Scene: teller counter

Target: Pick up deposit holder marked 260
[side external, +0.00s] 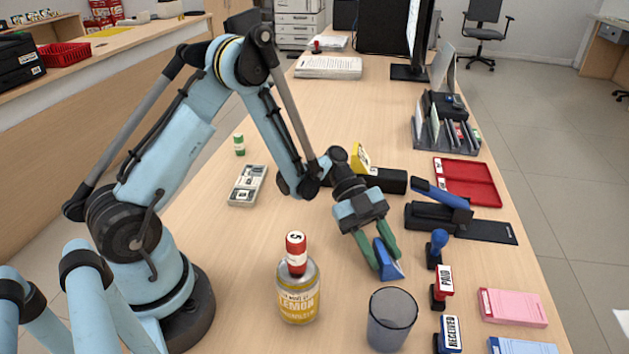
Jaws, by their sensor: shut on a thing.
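My gripper (384,266) is low over the counter, right of the middle in the side external view, pointing down. Its green fingers are shut on a small blue wedge-shaped holder (387,262) with a pale face on its lower right. Any number on the blue holder is hidden or too small to read. It is close to the counter top, and I cannot tell whether it touches it. A yellow wedge-shaped holder (360,157) stands farther back, behind my wrist. I cannot read a number on it either.
A clear cup (391,318) and a lemon bottle (299,296) with a red-capped item on it stand in front. Stamps (442,289) and a black punch with a blue lever (440,211) stand to the right. The counter (230,270) is clear left of the bottle.

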